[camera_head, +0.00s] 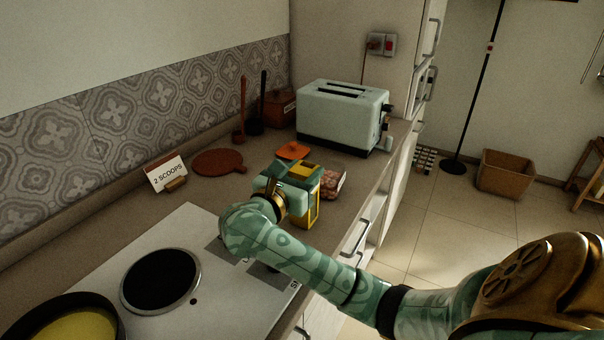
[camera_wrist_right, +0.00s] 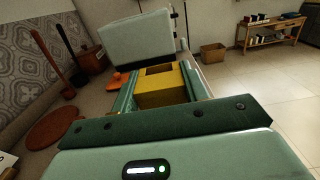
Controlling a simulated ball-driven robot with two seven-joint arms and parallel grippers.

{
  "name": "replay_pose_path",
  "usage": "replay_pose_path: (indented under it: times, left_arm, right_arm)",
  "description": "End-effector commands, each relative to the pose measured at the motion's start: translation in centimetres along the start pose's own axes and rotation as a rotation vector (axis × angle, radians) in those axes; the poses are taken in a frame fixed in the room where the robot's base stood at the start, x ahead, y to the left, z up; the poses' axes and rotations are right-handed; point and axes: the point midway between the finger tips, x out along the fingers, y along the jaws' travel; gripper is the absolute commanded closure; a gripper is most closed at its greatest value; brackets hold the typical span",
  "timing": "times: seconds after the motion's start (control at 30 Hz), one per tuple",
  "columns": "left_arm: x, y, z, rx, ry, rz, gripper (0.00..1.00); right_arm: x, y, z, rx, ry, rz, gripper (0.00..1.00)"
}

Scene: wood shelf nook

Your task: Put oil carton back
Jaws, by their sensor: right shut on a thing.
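The oil carton is a yellow box (camera_head: 311,206), mostly covered by my right gripper in the head view. In the right wrist view the yellow carton (camera_wrist_right: 160,87) sits between the two fingers. My right gripper (camera_head: 292,180) is shut on the carton above the counter beside the hob. I cannot tell whether the carton's base touches the counter. My left gripper is not in view.
A toaster (camera_head: 342,115) stands behind the carton. An orange-lidded item (camera_head: 292,151) and a patterned packet (camera_head: 333,183) are close by. A round board (camera_head: 217,162), a "2 SCOOPS" card (camera_head: 166,173) and a pan (camera_head: 62,322) are left. The counter's front edge is close on the right.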

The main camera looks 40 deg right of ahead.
Motion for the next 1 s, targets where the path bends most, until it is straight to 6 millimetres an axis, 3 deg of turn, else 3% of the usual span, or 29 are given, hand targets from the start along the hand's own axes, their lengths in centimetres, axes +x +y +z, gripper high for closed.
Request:
replay_pose_path:
  times: [0.2,0.23,0.3,0.67,0.77,1.0]
  left_arm:
    - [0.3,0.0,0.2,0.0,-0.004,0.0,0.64]
    - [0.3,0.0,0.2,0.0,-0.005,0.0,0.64]
    - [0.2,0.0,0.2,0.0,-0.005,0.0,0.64]
    - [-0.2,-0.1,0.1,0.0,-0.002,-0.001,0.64]
    - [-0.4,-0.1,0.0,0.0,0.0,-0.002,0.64]
    - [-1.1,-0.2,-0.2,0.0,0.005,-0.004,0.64]
  right_arm:
    - [0.0,0.0,-0.3,0.0,-0.001,0.0,1.0]
    - [0.0,0.0,-0.4,0.0,0.001,0.0,0.53]
    - [0.0,0.0,-0.2,0.0,0.0,0.0,0.34]
    - [-0.1,0.0,0.4,0.001,-0.001,0.001,0.34]
    - [-1.7,0.1,0.2,0.001,0.005,0.003,0.34]
    - [-7.5,0.0,0.2,0.001,0.007,0.004,0.34]
